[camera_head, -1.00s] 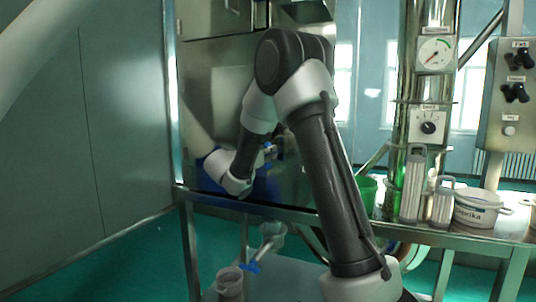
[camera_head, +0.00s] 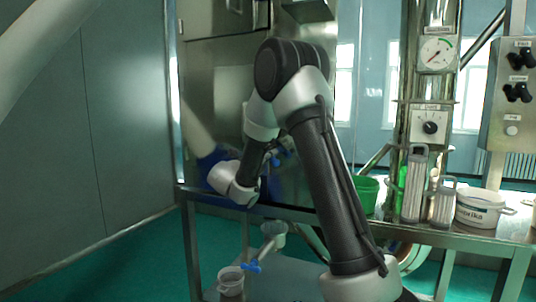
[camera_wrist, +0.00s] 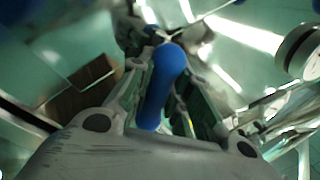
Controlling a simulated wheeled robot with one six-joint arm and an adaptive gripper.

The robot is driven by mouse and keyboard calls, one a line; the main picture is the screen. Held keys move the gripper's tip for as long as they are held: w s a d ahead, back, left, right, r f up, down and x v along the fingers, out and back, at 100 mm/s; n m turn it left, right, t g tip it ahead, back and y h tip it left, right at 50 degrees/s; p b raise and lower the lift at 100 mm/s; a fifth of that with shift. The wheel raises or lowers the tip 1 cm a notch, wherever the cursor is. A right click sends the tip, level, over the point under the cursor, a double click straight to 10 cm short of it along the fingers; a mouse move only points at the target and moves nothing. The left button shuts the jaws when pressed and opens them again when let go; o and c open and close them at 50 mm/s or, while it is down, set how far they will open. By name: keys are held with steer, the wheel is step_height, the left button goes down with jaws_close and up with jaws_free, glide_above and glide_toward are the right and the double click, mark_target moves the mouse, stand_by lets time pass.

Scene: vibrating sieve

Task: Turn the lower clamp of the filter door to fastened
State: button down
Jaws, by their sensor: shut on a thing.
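The filter door is the steel front of the tall cabinet (camera_head: 228,85) behind my arm in the head view. In the wrist view a blue clamp handle (camera_wrist: 167,75) with a rounded end stands between the fingers of my gripper (camera_wrist: 160,108), which is shut on it. In the head view my gripper is mostly hidden behind my forearm, and only small blue parts (camera_head: 287,156) show beside it at the lower door. How far the clamp is turned cannot be told; its base is hidden.
A steel table carries a green container (camera_head: 366,192), metal cylinders (camera_head: 414,190) and a white tub (camera_head: 480,208) at right. A gauge (camera_head: 437,53) and dial (camera_head: 430,126) are above. A blue-handled valve (camera_head: 253,266) and clear cup (camera_head: 231,280) sit below the cabinet.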

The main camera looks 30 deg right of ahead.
steer(key=n, duration=0.2)
steer(key=n+t, duration=0.1)
steer(key=n, duration=0.2)
steer(key=shift+w+a+f, duration=0.1)
steer(key=shift+w+f, duration=0.05)
steer(key=shift+f, duration=0.05)
steer(key=n, duration=0.2)
steer(key=n+t+y, duration=0.1)
steer(key=n, duration=0.2)
steer(key=shift+f+t, duration=0.2)
steer(key=shift+t, duration=0.1)
steer(key=shift+n, duration=0.4)
steer(key=c, duration=1.3)
jaws_free()
steer(key=shift+a, duration=0.1)
steer(key=v, duration=1.1)
steer(key=shift+s+a+f, duration=0.15)
steer(key=shift+s+a, duration=0.15)
